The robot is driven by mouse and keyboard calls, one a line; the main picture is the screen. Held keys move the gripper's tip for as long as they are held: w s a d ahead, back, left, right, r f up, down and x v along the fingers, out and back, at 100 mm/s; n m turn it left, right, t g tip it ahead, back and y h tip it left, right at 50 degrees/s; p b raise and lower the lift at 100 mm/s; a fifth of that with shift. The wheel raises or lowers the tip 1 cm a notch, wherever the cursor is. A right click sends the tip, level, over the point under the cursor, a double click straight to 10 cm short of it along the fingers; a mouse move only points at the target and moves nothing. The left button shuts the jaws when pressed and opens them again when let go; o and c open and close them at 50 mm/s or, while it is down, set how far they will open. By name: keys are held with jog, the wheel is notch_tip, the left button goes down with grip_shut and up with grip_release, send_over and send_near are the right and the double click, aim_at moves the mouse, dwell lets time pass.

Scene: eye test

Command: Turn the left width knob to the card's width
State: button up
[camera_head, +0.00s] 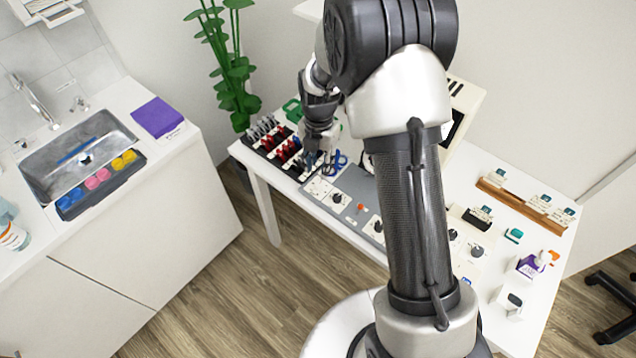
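A grey panel (357,184) lies on the white table and carries pale dial plates with small dark knobs. One dark knob (337,198) shows on its left part, and another knob (378,226) shows further right. The labels are too small to read, so I cannot tell for sure which is the left width knob. My gripper (318,166) points down over the left end of the panel, close to the left dial plate. Its fingertips are small and dark, and I cannot tell whether they touch a knob or how far apart they are. No card's width is readable.
A dark rack (264,152) with red, blue and dark items stands left of my gripper. My arm hides the table's middle. A sink (75,160) is at left.

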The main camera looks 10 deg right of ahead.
aim_at(318, 184)
notch_tip(318, 184, down, 8)
jog(key=shift+f+b, duration=0.1)
jog(key=shift+b, duration=0.85)
grip_shut()
